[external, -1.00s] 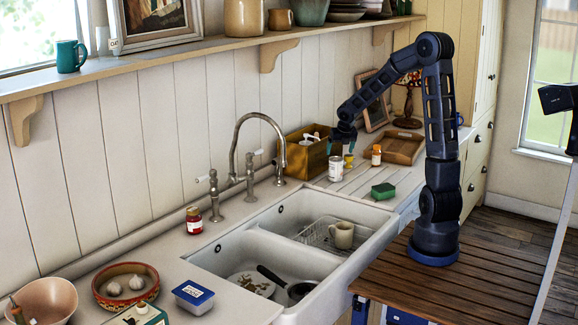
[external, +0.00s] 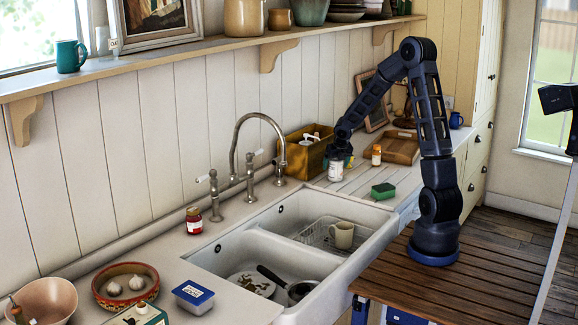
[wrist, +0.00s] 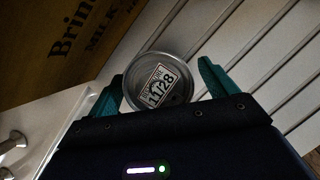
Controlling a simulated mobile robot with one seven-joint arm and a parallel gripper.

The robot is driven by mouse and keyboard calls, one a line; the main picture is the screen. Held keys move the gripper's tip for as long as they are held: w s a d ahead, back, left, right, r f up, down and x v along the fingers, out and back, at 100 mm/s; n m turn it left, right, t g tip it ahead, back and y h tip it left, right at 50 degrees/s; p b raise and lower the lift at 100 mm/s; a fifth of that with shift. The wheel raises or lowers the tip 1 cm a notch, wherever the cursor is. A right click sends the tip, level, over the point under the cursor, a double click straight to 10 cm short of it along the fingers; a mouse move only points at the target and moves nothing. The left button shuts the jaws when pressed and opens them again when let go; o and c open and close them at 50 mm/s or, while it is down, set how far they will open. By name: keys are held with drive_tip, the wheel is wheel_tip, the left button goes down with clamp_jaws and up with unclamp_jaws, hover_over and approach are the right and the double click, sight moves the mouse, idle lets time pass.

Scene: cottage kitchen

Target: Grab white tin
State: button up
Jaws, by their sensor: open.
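The white tin (external: 336,170) stands upright on the counter beside the wooden box. In the wrist view its round grey lid (wrist: 158,82) carries a label reading "1128". My gripper (external: 340,160) is right over the tin, pointing down. In the wrist view its teal fingers (wrist: 161,86) are apart, one on each side of the tin. The left finger looks close to the tin's rim and a gap shows at the right finger. How far down the fingers reach along the tin's sides cannot be told.
A wooden box (external: 304,158) with lettering stands close at the tin's left. An orange-labelled bottle (external: 376,155) and a wooden tray (external: 400,149) are to the right. A green sponge (external: 383,191) lies near the sink (external: 255,225).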

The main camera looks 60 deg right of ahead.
drive_tip(key=shift+x, duration=1.15)
drive_tip(key=shift+c, duration=0.5)
drive_tip(key=c, duration=1.2)
drive_tip(key=shift+r, duration=0.1)
